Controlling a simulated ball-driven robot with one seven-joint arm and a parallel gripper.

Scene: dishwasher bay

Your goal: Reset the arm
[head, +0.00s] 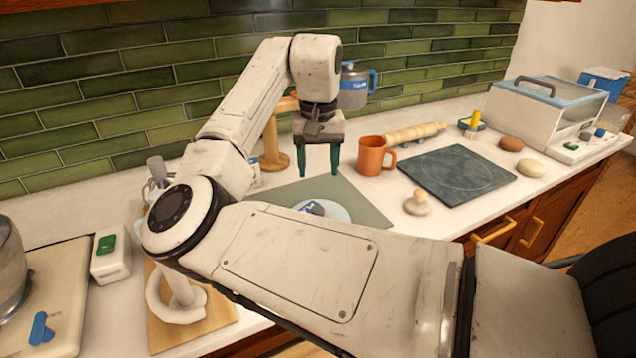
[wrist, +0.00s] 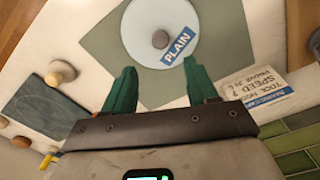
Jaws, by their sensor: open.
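My gripper (head: 319,172) is open and empty, with two green fingers pointing down above the grey-green mat (head: 360,206). In the wrist view my gripper (wrist: 160,92) shows its fingers well apart, nothing between them. A white round disc (wrist: 140,22) with a grey knob and a blue "PLAIN" label lies on the mat beyond the fingertips. In the head view the disc (head: 340,213) is partly hidden behind my arm.
An orange mug (head: 370,157) stands just right of my gripper. A dark slate board (head: 456,175), a pale knobbed piece (head: 417,203) and a rolling pin (head: 414,134) lie further right. A wooden stand (head: 271,150) and a grey blue-handled jug (head: 353,88) are behind.

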